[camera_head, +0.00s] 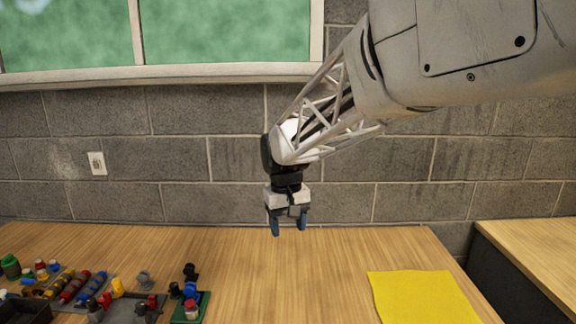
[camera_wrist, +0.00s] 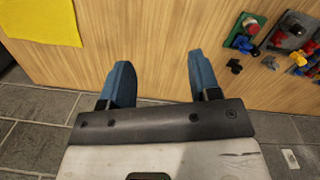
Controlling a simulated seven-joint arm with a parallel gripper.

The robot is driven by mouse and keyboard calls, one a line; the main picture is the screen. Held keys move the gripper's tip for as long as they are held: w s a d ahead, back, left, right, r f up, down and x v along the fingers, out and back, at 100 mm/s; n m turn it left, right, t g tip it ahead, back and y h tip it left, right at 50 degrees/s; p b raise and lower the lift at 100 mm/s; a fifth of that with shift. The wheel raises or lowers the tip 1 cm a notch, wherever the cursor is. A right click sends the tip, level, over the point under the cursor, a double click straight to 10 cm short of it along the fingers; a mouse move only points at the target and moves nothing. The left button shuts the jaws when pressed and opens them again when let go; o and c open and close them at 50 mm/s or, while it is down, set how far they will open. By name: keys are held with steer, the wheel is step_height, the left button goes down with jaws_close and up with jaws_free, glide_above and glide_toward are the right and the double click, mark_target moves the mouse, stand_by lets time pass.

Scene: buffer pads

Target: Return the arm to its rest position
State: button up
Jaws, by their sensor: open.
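My gripper (camera_head: 288,228) hangs fingers-down above the back part of the wooden table (camera_head: 300,270) in the head view. Its two blue fingers are apart with nothing between them. In the wrist view my gripper (camera_wrist: 160,82) also shows open and empty, with bare table wood beyond the fingertips. My arm reaches in from the upper right of the head view and bends down at the wrist.
A yellow pad (camera_head: 422,297) lies on the table's right side. Several small coloured parts and dark trays (camera_head: 120,305) crowd the left front. The table's middle is clear. A brick wall (camera_head: 180,165) stands behind, and another table (camera_head: 535,245) is at the right.

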steer(key=s+d+m+t, duration=0.1)
steer(key=s+d, duration=0.5)
steer(key=s, duration=0.4)
steer(key=s+d+f+m+t, duration=0.1)
steer(key=s+d, duration=0.5)
steer(key=s, duration=0.3)
steer(key=s+d+f+m+t, duration=0.1)
steer(key=s+d+m, duration=0.1)
steer(key=s+d, duration=0.4)
steer(key=s, duration=0.4)
steer(key=shift+s+d, duration=0.25)
steer(key=shift+s, duration=0.1)
